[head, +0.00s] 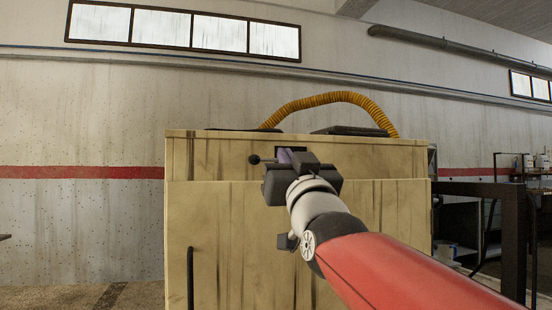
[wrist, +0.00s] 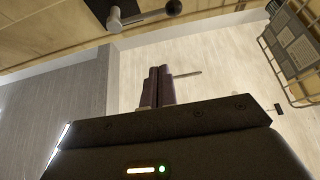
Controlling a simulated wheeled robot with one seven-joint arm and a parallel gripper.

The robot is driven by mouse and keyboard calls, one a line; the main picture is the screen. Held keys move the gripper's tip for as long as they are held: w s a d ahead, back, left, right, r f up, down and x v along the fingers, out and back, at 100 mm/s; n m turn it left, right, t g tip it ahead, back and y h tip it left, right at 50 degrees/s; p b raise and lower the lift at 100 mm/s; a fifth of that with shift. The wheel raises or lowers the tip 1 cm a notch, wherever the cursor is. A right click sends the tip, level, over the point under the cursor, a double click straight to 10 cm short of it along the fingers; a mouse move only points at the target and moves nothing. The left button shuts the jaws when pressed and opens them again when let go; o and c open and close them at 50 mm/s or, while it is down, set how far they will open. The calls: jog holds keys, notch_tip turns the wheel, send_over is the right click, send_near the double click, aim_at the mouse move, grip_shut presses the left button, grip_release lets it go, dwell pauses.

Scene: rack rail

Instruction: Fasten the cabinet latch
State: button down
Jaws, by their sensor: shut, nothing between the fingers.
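The wooden cabinet (head: 225,230) stands in front of me, with a long door below a narrower top panel. The latch lever with its dark ball knob (head: 254,159) shows at the top panel, just left of my gripper (head: 285,156). My arm hides the rest of the latch in the head view. In the wrist view the latch (wrist: 116,22) has a grey pivot and a rod running right to the ball knob (wrist: 174,7). My gripper's dark purple fingers (wrist: 158,77) are together and empty, apart from the lever in that picture.
A black vertical handle (head: 190,278) is on the door's left side. A yellow ribbed hose (head: 335,97) arches over the cabinet top. A dark frame (head: 512,235) stands at the right. A wire basket (wrist: 297,45) shows at the right in the wrist view.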

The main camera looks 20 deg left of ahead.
notch_tip(320, 180, up, 5)
jog(key=p, duration=0.4)
send_over(274, 161)
jog(key=s, duration=0.3)
jog(key=shift+w+d+f+b, duration=0.2)
jog(key=shift+f+b, duration=0.3)
jog(key=shift+f, duration=0.5)
jog(key=shift+w+d+f+b, duration=0.15)
jog(key=shift+f+b, duration=0.3)
jog(key=shift+f, duration=0.55)
jog(key=shift+f+n+g+y+b, duration=0.25)
jog(key=shift+n+g+y, duration=0.1)
jog(key=shift+n, duration=0.4)
jog(key=shift+f+n+g+y+b, duration=0.15)
jog(key=shift+f+n+g+y, duration=0.15)
jog(key=shift+n, duration=0.45)
jog(key=w+d+f+n+g+y+p, duration=0.1)
jog(key=d+f+n+g+y+p, duration=0.1)
jog(key=n+g+p, duration=0.2)
jog(key=w+d+f+n+g+y+p, duration=0.1)
jog(key=w+d+f+n+g+p, duration=0.1)
jog(key=n, duration=0.9)
jog(key=shift+d+f+n+g+y+p, duration=0.3)
jog(key=shift+f+g+p, duration=0.5)
jog(key=shift+g+p, duration=0.7)
jog(key=shift+t+p, duration=0.25)
jog(key=shift+p, duration=0.05)
